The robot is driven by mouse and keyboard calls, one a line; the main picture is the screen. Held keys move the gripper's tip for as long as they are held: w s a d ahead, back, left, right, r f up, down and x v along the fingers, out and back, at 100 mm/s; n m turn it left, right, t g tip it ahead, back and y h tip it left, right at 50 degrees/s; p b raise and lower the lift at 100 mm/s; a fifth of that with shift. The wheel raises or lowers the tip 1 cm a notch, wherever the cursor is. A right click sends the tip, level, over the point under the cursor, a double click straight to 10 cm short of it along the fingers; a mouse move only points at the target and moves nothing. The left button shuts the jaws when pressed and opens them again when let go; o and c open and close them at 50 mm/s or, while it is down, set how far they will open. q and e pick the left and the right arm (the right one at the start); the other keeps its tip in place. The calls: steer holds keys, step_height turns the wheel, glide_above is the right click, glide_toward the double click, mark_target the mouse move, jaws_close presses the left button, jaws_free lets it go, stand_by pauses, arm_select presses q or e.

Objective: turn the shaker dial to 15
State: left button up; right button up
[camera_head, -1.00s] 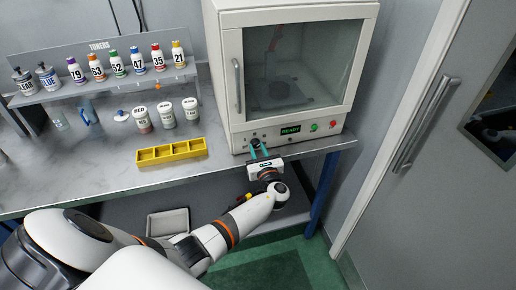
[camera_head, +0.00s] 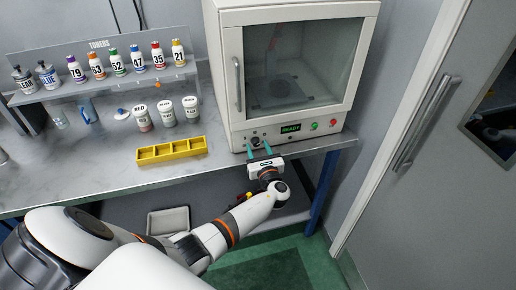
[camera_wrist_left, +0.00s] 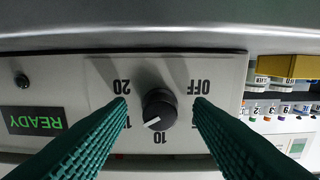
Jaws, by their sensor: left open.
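The shaker (camera_head: 290,70) is a white cabinet with a glass door at the back right of the bench. Its black dial (camera_head: 255,142) is low on the front panel, left of the green READY display (camera_head: 290,129). In the left wrist view the panel appears upside down; the dial's white pointer line (camera_wrist_left: 153,122) points lower left, between the 10 and the partly hidden 15. The 20 and OFF labels show clearly. My left gripper (camera_head: 258,149) is open, its teal fingers spread either side of the dial (camera_wrist_left: 160,108), with gaps and no visible contact. My right gripper is not in view.
A yellow divided tray (camera_head: 171,150) lies left of the shaker. White lidded jars (camera_head: 166,113) stand behind it, and a rack of toner bottles (camera_head: 115,67) is at the back left. Green and red buttons (camera_head: 323,125) sit right of the display.

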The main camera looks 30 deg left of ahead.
arm_select(q)
steer(key=b+v, duration=0.1)
steer(key=v, duration=1)
steer(key=shift+s+d, duration=0.2)
steer(key=shift+d, duration=0.05)
